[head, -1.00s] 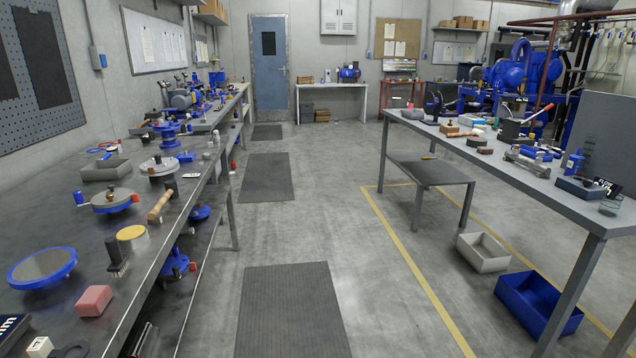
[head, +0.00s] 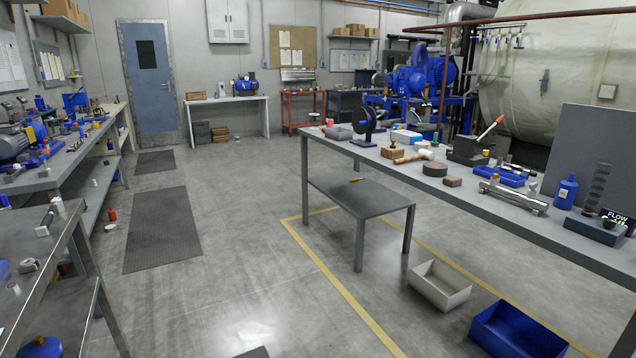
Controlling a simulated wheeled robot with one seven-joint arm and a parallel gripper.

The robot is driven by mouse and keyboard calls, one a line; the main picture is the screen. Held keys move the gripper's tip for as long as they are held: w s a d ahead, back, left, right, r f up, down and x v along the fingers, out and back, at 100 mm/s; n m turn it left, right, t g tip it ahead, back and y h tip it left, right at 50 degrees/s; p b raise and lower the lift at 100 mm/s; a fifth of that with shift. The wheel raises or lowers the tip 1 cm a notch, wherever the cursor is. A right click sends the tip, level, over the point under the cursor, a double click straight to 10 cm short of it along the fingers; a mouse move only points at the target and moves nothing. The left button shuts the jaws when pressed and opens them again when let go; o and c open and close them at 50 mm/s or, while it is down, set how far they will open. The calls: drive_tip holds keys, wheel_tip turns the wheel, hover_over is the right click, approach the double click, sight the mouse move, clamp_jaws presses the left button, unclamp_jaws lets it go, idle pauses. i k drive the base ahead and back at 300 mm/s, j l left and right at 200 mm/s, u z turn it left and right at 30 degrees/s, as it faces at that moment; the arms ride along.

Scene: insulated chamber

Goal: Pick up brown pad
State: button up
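A small brown block-like pad (head: 452,181) lies flat on the long grey table (head: 540,207) at the right, in the head view.
A pale bin (head: 440,287) and a blue bin (head: 517,330) are on the floor at the right. A cluttered workbench (head: 40,245) lines the left.

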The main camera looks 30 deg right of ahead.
sight(452, 181)
drive_tip(key=i+j+z, duration=0.1)
drive_tip(key=i, duration=1.7)
drive_tip(key=i+z, duration=0.4)
drive_tip(key=i+j+z, duration=0.2)
drive_tip(key=z, duration=0.2)
drive_tip(key=i+j+z, duration=0.8)
drive_tip(key=k+l, duration=0.1)
